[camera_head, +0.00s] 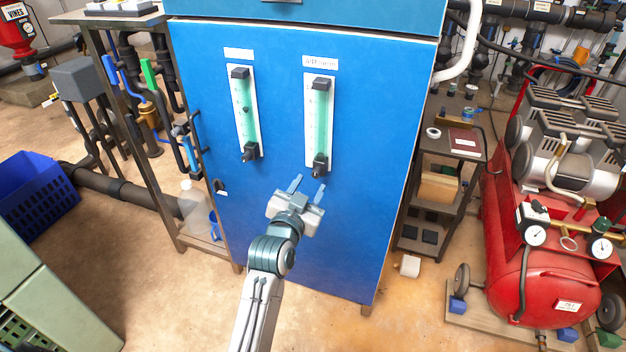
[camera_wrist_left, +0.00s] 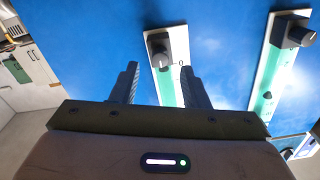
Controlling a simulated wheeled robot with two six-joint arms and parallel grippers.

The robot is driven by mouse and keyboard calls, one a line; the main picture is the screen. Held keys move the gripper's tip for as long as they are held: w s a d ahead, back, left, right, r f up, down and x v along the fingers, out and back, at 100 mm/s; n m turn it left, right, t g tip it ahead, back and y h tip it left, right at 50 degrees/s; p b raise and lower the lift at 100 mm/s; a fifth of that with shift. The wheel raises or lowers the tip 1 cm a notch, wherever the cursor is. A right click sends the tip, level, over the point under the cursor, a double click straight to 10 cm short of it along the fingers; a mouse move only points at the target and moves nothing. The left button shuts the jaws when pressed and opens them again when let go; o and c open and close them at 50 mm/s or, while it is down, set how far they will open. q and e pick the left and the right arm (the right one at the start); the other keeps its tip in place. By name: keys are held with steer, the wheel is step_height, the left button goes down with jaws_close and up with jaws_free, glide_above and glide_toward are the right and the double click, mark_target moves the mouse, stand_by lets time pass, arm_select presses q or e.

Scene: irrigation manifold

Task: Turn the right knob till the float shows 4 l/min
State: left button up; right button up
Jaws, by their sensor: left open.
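Two flow meters with green tubes are mounted on the blue cabinet. The right flow meter (camera_head: 319,115) has a dark knob (camera_head: 320,168) at its lower end. I cannot make out its float or read its scale. My left gripper (camera_head: 307,187) is open and empty, just below this knob and apart from it. In the left wrist view, the meters appear upside down; the right meter's knob (camera_wrist_left: 158,50) shows just beyond and between the open fingertips (camera_wrist_left: 158,72). My right gripper is not in view.
The left flow meter (camera_head: 244,110), with its own knob (camera_head: 249,154), is close beside on the same panel. A metal rack (camera_head: 150,130) stands left; a shelf (camera_head: 452,150) and red compressor (camera_head: 540,270) stand right.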

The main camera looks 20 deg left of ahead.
mark_target(315, 176)
arm_select(q)
steer(key=shift+w, duration=1.8)
